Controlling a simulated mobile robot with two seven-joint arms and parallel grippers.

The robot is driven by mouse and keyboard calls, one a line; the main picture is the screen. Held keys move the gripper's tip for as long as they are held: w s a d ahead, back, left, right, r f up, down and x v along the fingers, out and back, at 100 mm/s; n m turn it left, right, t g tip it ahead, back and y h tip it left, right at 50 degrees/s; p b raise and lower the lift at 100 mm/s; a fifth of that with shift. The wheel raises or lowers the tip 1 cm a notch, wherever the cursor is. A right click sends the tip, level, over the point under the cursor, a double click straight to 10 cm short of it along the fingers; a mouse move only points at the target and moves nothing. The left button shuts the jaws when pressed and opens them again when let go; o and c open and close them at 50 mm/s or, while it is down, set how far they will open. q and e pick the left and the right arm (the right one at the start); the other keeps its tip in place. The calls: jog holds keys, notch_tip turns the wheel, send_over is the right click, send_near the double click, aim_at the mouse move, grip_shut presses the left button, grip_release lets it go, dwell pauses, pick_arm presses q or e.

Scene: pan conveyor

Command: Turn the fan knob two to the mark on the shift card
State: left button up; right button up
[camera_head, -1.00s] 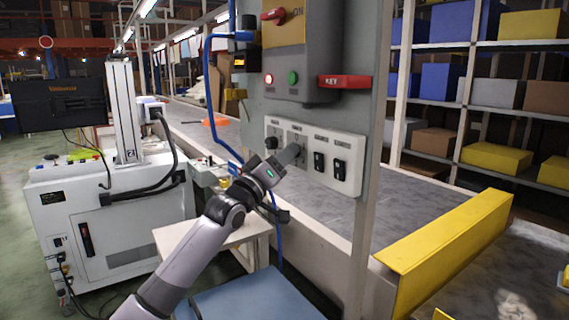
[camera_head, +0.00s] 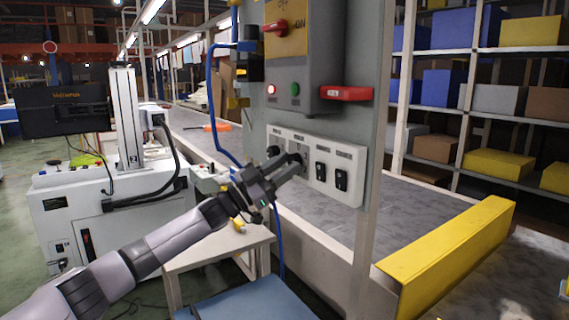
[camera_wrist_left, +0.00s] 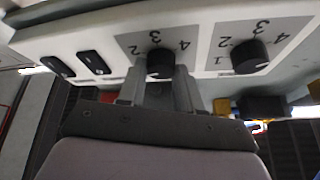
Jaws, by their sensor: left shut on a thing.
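A pale control panel (camera_head: 345,190) on the grey post carries two round black knobs and two black rocker switches. My left gripper (camera_head: 290,166) is shut on the second knob, fan knob two (camera_wrist_left: 160,62). In the left wrist view the fingers (camera_wrist_left: 160,88) sit on either side of it. The numerals 2, 3 and 4 show around this knob; its pointer is hidden. The other knob (camera_wrist_left: 250,57) is free, with 1 to 4 around it; it also shows in the head view (camera_head: 273,151). I cannot make out a shift card. My right gripper is not in view.
Above the panel is a grey box (camera_head: 330,55) with a red switch handle, a lit red lamp and a green button. A red key bar (camera_head: 345,93) juts out there. A blue cable (camera_head: 213,100) hangs left of the post. A yellow guard (camera_head: 450,245) stands at right.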

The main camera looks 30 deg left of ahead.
pick_arm(q)
jog(key=m, duration=0.1)
jog(key=m+g+h, duration=0.1)
jog(key=m, duration=0.1)
jog(key=shift+a+r, duration=0.15)
jog(key=shift+a, duration=0.05)
jog(key=m+g+h, duration=0.1)
jog(key=m, duration=0.1)
jog(key=m+g, duration=0.1)
jog(key=m, duration=0.2)
jog(key=shift+w+a+g+h+p, duration=0.1)
jog(key=shift+g+h+p, duration=0.2)
jog(key=shift+h+p, duration=0.1)
jog(key=shift+r+m+g+h, duration=0.15)
jog(key=shift+m+g, duration=0.35)
jog(key=shift+m, duration=0.5)
jog(key=shift+m+g+h, duration=0.25)
jog(key=shift+m+g, duration=0.25)
jog(key=shift+m, duration=0.5)
jog(key=o, duration=1)
